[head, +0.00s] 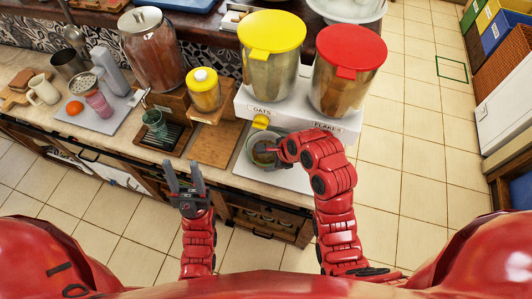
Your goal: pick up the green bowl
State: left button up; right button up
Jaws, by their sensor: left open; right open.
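A grey-green bowl (252,161) sits on the counter in the head view, below the white dispenser stand and its yellow spout. My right gripper (266,150) is over the bowl, its dark fingers at the bowl's inside and covering part of it. The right wrist hides the bowl's right side. I cannot tell whether the fingers touch the bowl. My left gripper (184,164) is open and empty, fingers pointing up, in front of the counter's edge and left of the bowl.
A yellow-lidded oats container (270,72) and a red-lidded flakes container (345,72) stand on the white stand (245,105) behind the bowl. A wooden board (216,145), a green glass (154,122) and a small yellow-lidded jar (204,91) are to its left. Open tiled floor lies right.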

aim_at(265, 163)
jog(key=p+x, duration=0.1)
jog(key=x, duration=0.2)
jog(key=shift+w+a+f, duration=0.1)
jog(key=shift+a+f, duration=0.1)
jog(key=shift+f, duration=0.15)
jog(key=shift+w+a+f+p, duration=0.2)
jog(key=shift+f+p, duration=0.1)
jog(key=shift+f, duration=0.3)
jog(key=shift+c, duration=0.2)
grip_shut()
dwell(0.6)
